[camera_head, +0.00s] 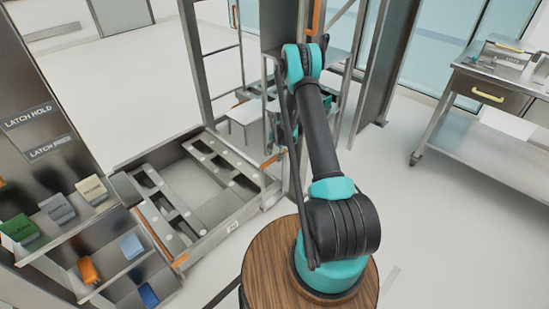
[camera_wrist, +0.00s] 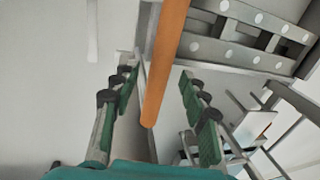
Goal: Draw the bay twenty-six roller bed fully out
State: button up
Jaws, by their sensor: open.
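A low metal roller bed (camera_head: 200,180) with studded rails sits in a frame near the floor, left of my arm in the head view. Its rails (camera_wrist: 245,50) also show at the upper right of the wrist view. A long orange bar (camera_wrist: 168,55) runs down between the two fingers of my gripper (camera_wrist: 157,78). The fingers stand apart on either side of it, with gaps showing, so it is not clasped. In the head view my gripper is not clearly visible behind my arm. A small plate (camera_head: 232,227) on the frame is too small to read.
A rack (camera_head: 50,130) with latch labels and coloured blocks stands at the left. Tall metal posts (camera_head: 205,65) rise behind the bed. A wheeled steel cart (camera_head: 490,90) stands at the right. The floor between my arm and the cart is clear.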

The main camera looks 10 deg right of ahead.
jog(key=shift+w+a+f, duration=0.1)
jog(key=shift+f, duration=0.65)
grip_shut()
